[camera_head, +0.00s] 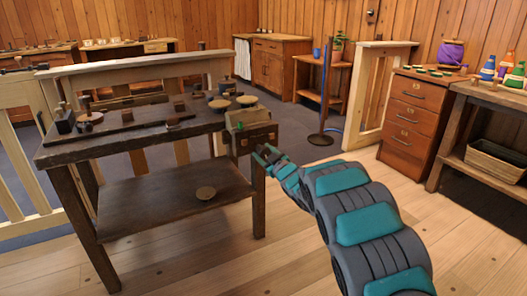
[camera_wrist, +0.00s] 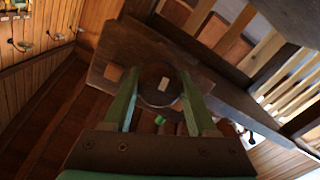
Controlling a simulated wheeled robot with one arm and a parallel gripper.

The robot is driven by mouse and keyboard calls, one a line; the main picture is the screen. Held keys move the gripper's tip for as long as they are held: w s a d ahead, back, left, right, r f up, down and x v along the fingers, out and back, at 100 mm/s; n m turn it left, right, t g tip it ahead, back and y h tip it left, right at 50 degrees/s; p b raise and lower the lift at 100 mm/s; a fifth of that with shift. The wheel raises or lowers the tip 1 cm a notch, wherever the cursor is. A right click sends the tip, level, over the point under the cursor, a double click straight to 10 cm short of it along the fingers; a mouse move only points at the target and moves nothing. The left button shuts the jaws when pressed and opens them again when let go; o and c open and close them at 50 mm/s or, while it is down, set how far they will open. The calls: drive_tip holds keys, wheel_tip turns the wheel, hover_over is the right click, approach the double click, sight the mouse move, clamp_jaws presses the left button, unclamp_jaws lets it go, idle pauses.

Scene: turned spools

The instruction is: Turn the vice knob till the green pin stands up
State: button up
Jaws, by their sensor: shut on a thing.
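The wooden vice (camera_head: 252,139) is on the right end of the dark workbench. In the wrist view its round dark knob (camera_wrist: 157,96) has a pale mark on its face. My gripper (camera_head: 265,155) is at the vice front, and in the wrist view its two green fingers (camera_wrist: 158,88) are shut on the knob from both sides. A small green piece, likely the green pin (camera_wrist: 160,120), shows beside the knob in the wrist view. A green spot also shows at the top of the vice in the head view (camera_head: 239,125). I cannot tell whether the pin is upright.
A drawer cabinet (camera_head: 408,115) and a side bench (camera_head: 490,95) stand at the right. The wooden floor between is clear.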

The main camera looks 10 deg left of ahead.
drive_tip(key=shift+d+f, duration=0.1)
drive_tip(key=shift+f, duration=0.2)
drive_tip(key=o, duration=1.4)
drive_tip(key=shift+r, duration=0.2)
drive_tip(key=shift+c, duration=0.2)
drive_tip(key=shift+s, duration=0.15)
drive_tip(key=b+v, duration=0.1)
drive_tip(key=v, duration=0.6)
drive_tip(key=shift+s+d, duration=0.2)
